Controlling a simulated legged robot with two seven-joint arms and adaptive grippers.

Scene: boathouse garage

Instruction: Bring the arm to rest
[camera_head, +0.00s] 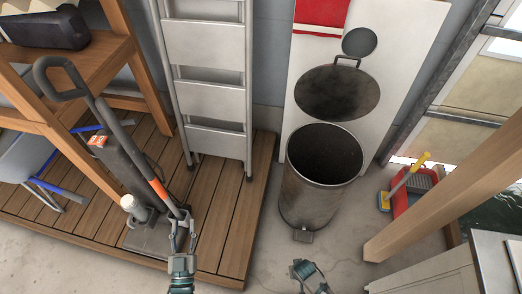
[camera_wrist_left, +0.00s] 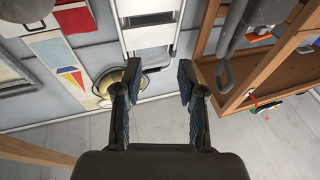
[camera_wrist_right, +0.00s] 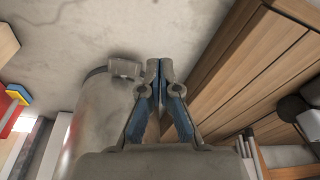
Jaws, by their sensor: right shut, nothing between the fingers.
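My left gripper (camera_head: 184,232) is in the lower left middle of the head view, in front of the wooden deck and near the grey upright tool's lower end. In the left wrist view its fingers (camera_wrist_left: 160,82) stand apart with nothing between them. My right gripper (camera_head: 312,275) is at the bottom edge of the head view, over the concrete floor just in front of the bin. In the right wrist view its fingertips (camera_wrist_right: 159,70) meet, and it is empty.
An open metal pedal bin (camera_head: 310,195) stands right of centre. A long-handled grey tool (camera_head: 122,160) stands at left beside a wooden shelf (camera_head: 100,60). A wooden beam (camera_head: 440,195) crosses at right. Floor (camera_head: 345,250) shows bare in front.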

